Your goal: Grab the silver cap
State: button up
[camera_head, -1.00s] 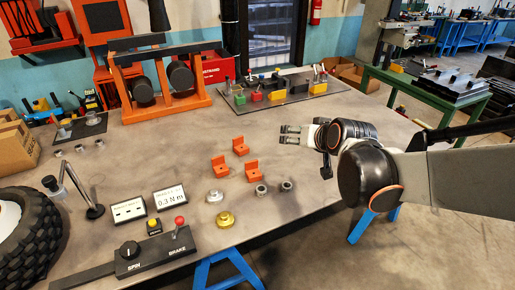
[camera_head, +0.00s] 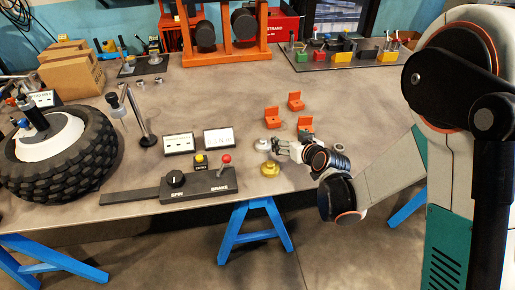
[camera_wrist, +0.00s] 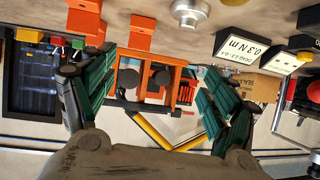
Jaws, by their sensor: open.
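The silver cap (camera_head: 262,145) is a small round metal piece standing on the grey table, behind the gold cap (camera_head: 270,169). My gripper (camera_head: 277,147) is just to its right in the head view, with its fingers pointing left. In the wrist view the silver cap (camera_wrist: 189,12) is cut by the top edge. There my gripper's green-padded fingers (camera_wrist: 148,88) are wide apart with nothing between them, and the cap lies beyond them, not between them. I cannot tell how high the fingers are above the table.
Orange brackets (camera_head: 272,118) stand behind my gripper. A black control box (camera_head: 195,184) with a red-knobbed lever and two label plates (camera_head: 219,139) are to the left. A large tyre (camera_head: 85,165) lies farther left. An orange rack (camera_head: 220,55) is at the back.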

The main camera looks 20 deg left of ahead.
jog(key=n, duration=0.1)
send_near(263, 140)
jog(key=shift+y, duration=0.4)
jog(key=b+x, duration=0.1)
jog(key=x, duration=0.1)
jog(key=b+x, duration=0.2)
jog(key=x, duration=0.1)
jog(key=shift+w+d+f, duration=0.2)
jog(key=shift+w+f, duration=0.05)
jog(key=shift+w, duration=0.1)
jog(key=b+x, duration=0.2)
jog(key=x, duration=0.3)
jog(key=shift+a+f+b, duration=0.1)
jog(key=shift+f+b, duration=0.05)
jog(key=shift+b, duration=0.15)
jog(key=shift+s, duration=0.1)
jog(key=c, duration=1.2)
